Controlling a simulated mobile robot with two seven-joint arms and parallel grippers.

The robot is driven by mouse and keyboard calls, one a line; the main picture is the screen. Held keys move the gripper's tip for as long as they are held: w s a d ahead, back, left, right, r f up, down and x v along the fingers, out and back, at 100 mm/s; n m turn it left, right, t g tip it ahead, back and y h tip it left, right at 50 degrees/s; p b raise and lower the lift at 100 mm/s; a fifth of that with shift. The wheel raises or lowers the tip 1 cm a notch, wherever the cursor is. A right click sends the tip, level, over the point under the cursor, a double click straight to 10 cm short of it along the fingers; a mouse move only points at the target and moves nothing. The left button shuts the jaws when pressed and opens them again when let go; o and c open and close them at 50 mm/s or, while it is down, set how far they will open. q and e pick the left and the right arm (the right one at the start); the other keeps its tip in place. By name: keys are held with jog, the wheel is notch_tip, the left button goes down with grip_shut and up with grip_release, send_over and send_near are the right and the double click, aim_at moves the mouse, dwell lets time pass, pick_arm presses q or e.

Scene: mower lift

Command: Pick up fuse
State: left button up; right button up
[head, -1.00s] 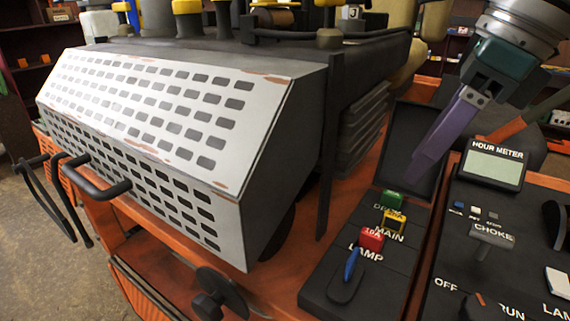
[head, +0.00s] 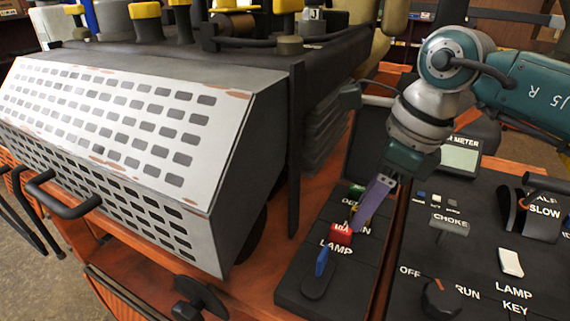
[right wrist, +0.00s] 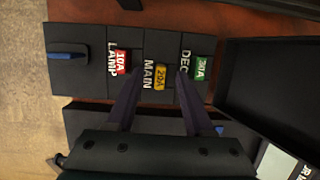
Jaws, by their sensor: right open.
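Three fuses sit in a row in the black fuse panel. The red 10A fuse (head: 341,233) is by the LAMP label, and it also shows in the right wrist view (right wrist: 123,63). The yellow 20A fuse (right wrist: 160,77) is by the MAIN label; in the head view my gripper mostly hides it. The green 30A fuse (right wrist: 203,70) is at the far end of the row. My right gripper (head: 366,214) points down over the row. It is open, and in the right wrist view its fingertips (right wrist: 157,76) lie on either side of the yellow fuse. Contact cannot be told. My left gripper is out of view.
A control console (head: 470,225) with hour meter, choke and key switch lies to the right. A perforated silver cover (head: 130,120) stands at left.

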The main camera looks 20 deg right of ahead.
grip_shut()
dwell(0.3)
jog(key=shift+r, duration=0.1)
dwell(0.4)
